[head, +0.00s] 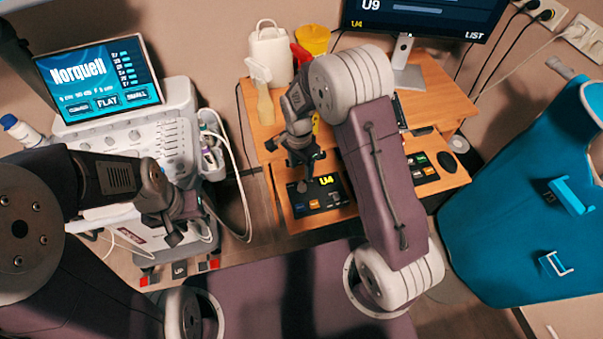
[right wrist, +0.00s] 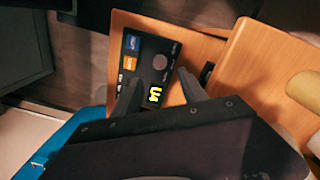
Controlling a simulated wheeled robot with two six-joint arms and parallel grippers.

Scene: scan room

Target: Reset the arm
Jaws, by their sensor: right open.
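A black control box (head: 335,199) with a lit yellow "U4" display lies on the pulled-out shelf of the wooden desk. It also shows in the right wrist view (right wrist: 140,58), with a round grey knob or button and blue and orange buttons. My right gripper (head: 304,172) is open and empty just above the box. In the right wrist view its fingers (right wrist: 158,92) lie either side of the "U4" display; contact cannot be told. My left gripper (head: 174,234) hangs at the left in front of the ultrasound cart; its jaw opening is unclear.
The ultrasound cart (head: 178,98) with a lit screen stands left. The desk (head: 262,130) carries a white jug (head: 270,52), a yellow tub (head: 313,38) and a monitor (head: 425,18) reading "U9" and "U4". A keypad (head: 424,166) lies right of my forearm. A blue apron (head: 520,225) hangs right.

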